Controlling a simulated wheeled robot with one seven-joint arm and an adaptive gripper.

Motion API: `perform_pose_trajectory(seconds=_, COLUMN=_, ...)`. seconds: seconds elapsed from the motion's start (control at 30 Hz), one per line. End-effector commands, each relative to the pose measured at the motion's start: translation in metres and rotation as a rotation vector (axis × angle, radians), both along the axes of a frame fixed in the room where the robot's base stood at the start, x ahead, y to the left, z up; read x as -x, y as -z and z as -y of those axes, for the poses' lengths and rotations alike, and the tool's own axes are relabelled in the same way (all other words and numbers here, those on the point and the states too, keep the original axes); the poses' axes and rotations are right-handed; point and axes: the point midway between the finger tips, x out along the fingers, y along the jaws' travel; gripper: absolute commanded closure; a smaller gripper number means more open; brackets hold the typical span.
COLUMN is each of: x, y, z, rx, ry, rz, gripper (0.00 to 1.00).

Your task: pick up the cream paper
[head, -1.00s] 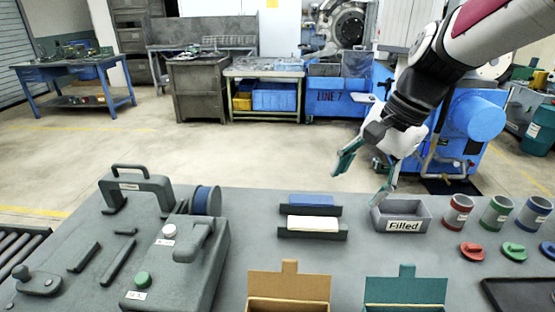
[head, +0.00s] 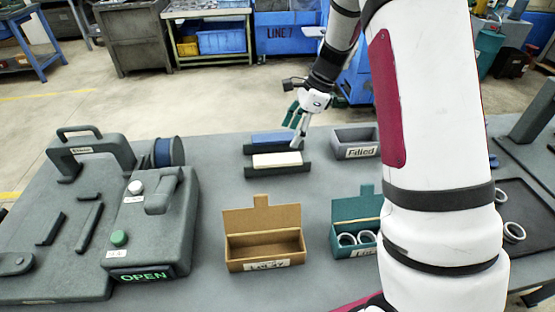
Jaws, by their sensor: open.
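The cream paper (head: 277,160) is a pale block lying in the front dark green holder (head: 280,172) on the grey table. A blue block (head: 270,138) sits in a like holder just behind it.
A grey "Filled" bin (head: 357,143) stands right of the holders. A brown box (head: 264,246) and a teal box (head: 352,238) holding rings stand in front. A grey machine (head: 150,225) with an "OPEN" display is at left. My arm hides much of the right side.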

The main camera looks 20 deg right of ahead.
Motion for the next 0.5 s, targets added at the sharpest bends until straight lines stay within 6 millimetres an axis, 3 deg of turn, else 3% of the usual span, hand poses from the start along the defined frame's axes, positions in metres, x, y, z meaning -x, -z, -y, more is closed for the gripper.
perform_pose_trajectory(seconds=0.1, x=-0.001, y=0.017, z=-0.007, rx=0.000, ry=-0.003, rz=-0.002, gripper=0.37)
perform_pose_trajectory(seconds=0.5, x=0.004, y=0.049, z=-0.026, rx=0.001, ry=-0.003, rz=-0.002, gripper=0.37)
